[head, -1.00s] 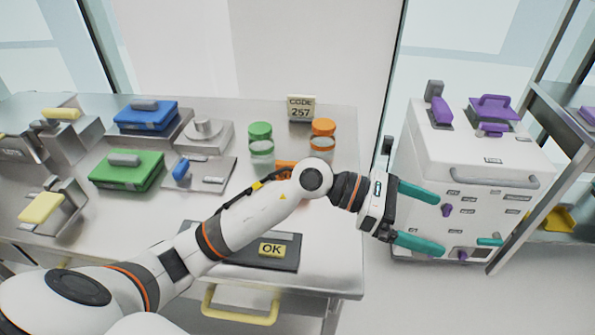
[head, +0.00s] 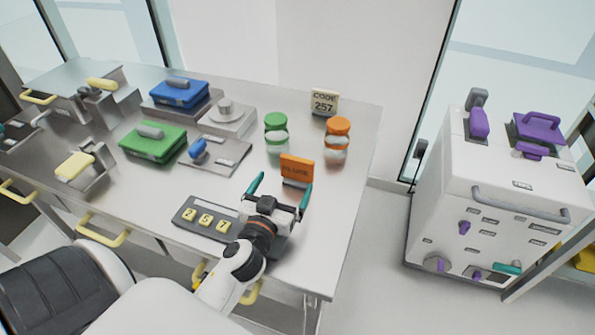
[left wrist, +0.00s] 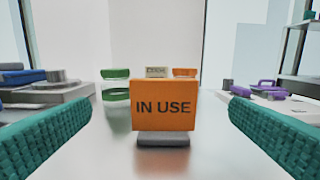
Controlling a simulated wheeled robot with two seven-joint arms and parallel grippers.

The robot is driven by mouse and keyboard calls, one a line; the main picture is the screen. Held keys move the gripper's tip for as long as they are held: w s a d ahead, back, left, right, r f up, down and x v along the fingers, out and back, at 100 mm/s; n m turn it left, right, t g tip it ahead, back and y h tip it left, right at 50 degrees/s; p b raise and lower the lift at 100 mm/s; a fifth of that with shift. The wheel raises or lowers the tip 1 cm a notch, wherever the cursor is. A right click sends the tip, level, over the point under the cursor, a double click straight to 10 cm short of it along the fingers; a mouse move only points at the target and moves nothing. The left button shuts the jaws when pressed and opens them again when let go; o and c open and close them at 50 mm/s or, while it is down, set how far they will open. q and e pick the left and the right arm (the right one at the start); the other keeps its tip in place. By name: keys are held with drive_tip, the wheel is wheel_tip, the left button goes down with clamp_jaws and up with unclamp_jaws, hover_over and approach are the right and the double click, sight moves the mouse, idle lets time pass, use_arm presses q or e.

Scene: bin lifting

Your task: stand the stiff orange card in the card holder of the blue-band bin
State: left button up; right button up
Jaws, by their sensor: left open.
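The stiff orange card (head: 297,167) stands upright in a small grey base on the metal table. In the left wrist view the card (left wrist: 164,104) faces me, reads "IN USE", and its grey base (left wrist: 163,139) shows below. My left gripper (head: 283,188) is open and empty, just in front of the card. In the left wrist view its teal fingers are spread to either side of the card, apart from it. I cannot make out a blue-band bin or its card holder in these frames. My right gripper is not in view.
Jars with green (head: 276,133) and orange (head: 337,137) lids stand behind the card, near a "CODE 257" sign (head: 324,102). A keypad panel (head: 204,219) lies by my left wrist. Blue (head: 180,92) and green (head: 152,142) boxes are left. A white cabinet (head: 495,205) stands right.

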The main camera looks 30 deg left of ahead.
sight(296, 164)
use_arm(q)
drive_tip(key=x, duration=0.3)
drive_tip(key=shift+w+p, duration=0.3)
drive_tip(key=x, duration=0.1)
drive_tip(key=p+x, duration=0.1)
drive_tip(key=x, duration=0.1)
drive_tip(key=p+x, duration=0.1)
drive_tip(key=x, duration=0.1)
drive_tip(key=shift+d+r, duration=0.25)
drive_tip(key=shift+w, duration=0.2)
drive_tip(key=c, duration=1.1)
